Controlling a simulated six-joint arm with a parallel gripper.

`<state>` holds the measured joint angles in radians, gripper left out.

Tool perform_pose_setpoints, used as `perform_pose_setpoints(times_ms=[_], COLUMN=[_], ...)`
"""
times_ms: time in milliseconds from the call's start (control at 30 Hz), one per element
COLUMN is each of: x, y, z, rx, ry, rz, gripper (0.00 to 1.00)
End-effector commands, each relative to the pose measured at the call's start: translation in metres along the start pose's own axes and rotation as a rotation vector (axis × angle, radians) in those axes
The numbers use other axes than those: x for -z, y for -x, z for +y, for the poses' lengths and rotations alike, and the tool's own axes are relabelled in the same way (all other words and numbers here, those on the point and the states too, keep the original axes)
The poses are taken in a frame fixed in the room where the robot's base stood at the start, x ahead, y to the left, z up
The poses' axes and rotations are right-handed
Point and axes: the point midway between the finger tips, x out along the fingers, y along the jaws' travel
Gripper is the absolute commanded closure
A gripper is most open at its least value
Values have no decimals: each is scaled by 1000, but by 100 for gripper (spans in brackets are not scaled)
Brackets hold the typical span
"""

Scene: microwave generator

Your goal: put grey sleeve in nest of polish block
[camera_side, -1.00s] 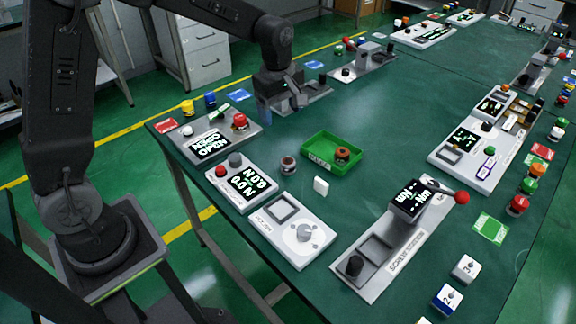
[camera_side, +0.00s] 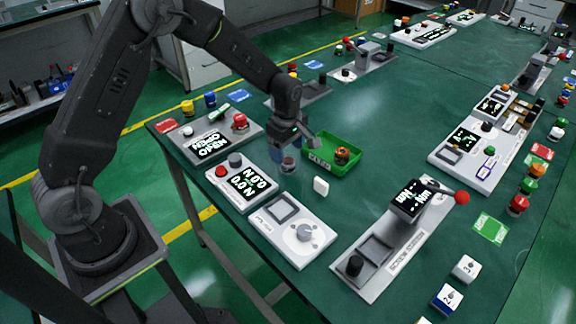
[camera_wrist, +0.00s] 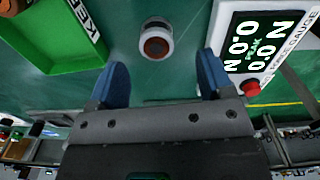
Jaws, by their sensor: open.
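I cannot tell for sure which fixture is the polish block; a white plate (camera_side: 268,232) with a square recess and a round knob lies nearer the front.
The green tray (camera_side: 353,168), marked KEEP in the wrist view (camera_wrist: 70,62), holds a brown ring (camera_side: 342,154). The press gauge (camera_side: 240,184) is left of the sleeve. The table centre is clear.

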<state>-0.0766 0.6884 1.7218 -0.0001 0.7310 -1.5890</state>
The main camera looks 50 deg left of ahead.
Motion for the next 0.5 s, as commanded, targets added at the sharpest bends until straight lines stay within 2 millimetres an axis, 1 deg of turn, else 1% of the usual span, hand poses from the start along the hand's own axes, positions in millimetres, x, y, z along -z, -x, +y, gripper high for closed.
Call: perform_pose_setpoints(times_ms=[33,100,233,333,500], x=[2,3,4,4,4], y=[-9,-20,-36,-42,-43], z=[1,3,4,5,5], rx=[4,5,3,0,-1], ry=[1,1,0,0,0], rz=[0,0,0,0,0], gripper=[26,26,26,26,26])
